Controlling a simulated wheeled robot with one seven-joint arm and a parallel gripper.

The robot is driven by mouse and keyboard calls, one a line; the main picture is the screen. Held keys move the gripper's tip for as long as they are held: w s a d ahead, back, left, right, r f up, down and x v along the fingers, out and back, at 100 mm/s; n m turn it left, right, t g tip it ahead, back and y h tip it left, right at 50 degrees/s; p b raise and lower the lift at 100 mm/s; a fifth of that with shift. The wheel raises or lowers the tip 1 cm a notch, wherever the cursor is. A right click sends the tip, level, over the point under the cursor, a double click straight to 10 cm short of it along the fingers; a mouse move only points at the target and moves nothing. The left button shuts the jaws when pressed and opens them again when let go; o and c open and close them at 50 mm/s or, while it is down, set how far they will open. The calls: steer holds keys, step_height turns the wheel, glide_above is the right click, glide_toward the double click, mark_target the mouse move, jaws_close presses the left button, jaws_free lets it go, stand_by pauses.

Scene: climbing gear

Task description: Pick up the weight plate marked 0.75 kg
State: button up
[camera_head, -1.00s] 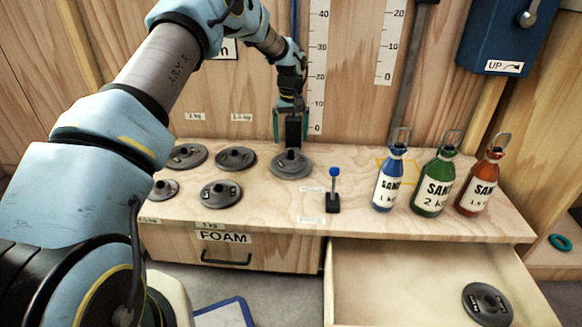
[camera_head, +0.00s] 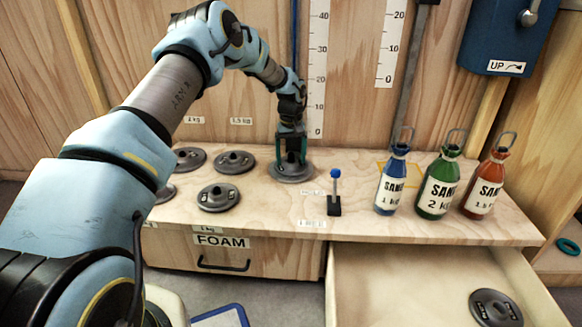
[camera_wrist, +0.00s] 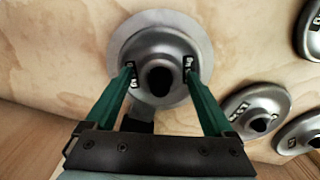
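A dark grey round weight plate (camera_head: 280,174) with a raised hub lies at the back middle of the wooden bench. My gripper (camera_head: 292,160) is down over it. In the wrist view the same plate (camera_wrist: 160,50) shows below my gripper (camera_wrist: 159,76), whose green fingers are open on either side of the hub; whether they touch it I cannot tell. Small labels on the hub are too small to read. Other weight plates lie to its left: one (camera_head: 232,162), one nearer the front (camera_head: 219,198), and others partly behind my arm. Which one is marked 0.75 kg I cannot read.
A blue-knobbed lever (camera_head: 335,190) stands right of the plate. Blue (camera_head: 391,185), green (camera_head: 437,188) and red (camera_head: 484,190) sand bottles stand further right. An open drawer (camera_head: 400,285) below holds another plate (camera_head: 495,307). A wooden wall with scales rises behind.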

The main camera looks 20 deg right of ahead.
jaws_close()
stand_by(0.5)
steer(key=shift+r, duration=0.1)
